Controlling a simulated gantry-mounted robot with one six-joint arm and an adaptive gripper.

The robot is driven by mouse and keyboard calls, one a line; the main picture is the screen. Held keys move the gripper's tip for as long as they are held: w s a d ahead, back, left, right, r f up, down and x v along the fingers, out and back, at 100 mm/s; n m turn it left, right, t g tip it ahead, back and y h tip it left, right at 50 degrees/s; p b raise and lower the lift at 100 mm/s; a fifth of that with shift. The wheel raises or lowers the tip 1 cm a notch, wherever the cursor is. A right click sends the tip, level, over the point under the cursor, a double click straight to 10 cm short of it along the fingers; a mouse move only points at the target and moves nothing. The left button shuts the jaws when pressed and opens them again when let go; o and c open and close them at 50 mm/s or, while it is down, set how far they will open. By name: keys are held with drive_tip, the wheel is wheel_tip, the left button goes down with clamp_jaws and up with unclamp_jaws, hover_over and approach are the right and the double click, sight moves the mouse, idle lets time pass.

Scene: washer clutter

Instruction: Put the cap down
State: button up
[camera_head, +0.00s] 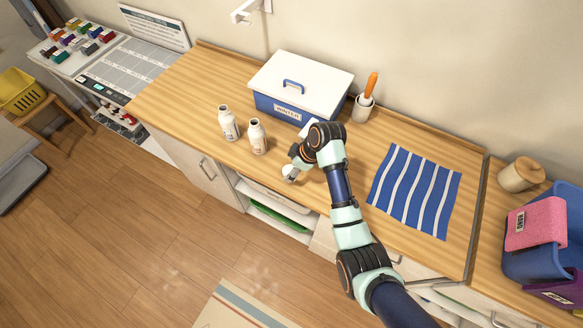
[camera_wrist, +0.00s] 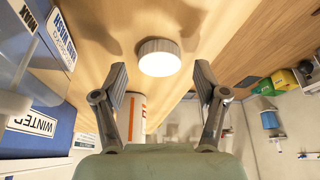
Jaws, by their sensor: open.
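A round white cap (camera_wrist: 159,58) with a ridged side shows against the wooden counter in the wrist view. It lies beyond and between my fingertips, with a visible gap to each finger. My gripper (camera_wrist: 160,78) is open and empty. In the head view my gripper (camera_head: 294,170) is low over the counter's front part, right of two white bottles; the cap is hard to make out there. The bottles are a left one (camera_head: 229,123) and a right one (camera_head: 257,137), both upright. Part of a white bottle with an orange band (camera_wrist: 132,112) shows beside the left finger in the wrist view.
A blue box with a white lid (camera_head: 300,88) stands behind my gripper. A cup (camera_head: 363,108) with an orange-handled tool is to its right. A blue striped cloth (camera_head: 414,190) lies right of my arm. The counter (camera_head: 185,95) left of the bottles is clear.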

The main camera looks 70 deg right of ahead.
drive_tip(key=p+v, duration=0.1)
drive_tip(key=v, duration=1)
drive_tip(key=shift+p, duration=0.3)
drive_tip(key=shift+s, duration=0.1)
drive_tip(key=w+a+r+t+h, duration=0.1)
drive_tip(key=w+a+r, duration=0.2)
drive_tip(key=w+a, duration=0.5)
drive_tip(key=w+a+r+t+h, duration=0.1)
drive_tip(key=w+a+r+t, duration=0.1)
drive_tip(key=w+a, duration=0.55)
drive_tip(key=a+r+t+y, duration=0.1)
drive_tip(key=a+r, duration=0.4)
drive_tip(key=a, duration=0.7)
drive_tip(key=s+a+r+t, duration=0.1)
drive_tip(key=a+r+t, duration=0.3)
drive_tip(key=a, duration=0.9)
wheel_tip(320, 180, up, 2)
drive_tip(key=shift+r+y, duration=0.15)
drive_tip(key=shift+y, duration=0.25)
drive_tip(key=shift+s, duration=0.1)
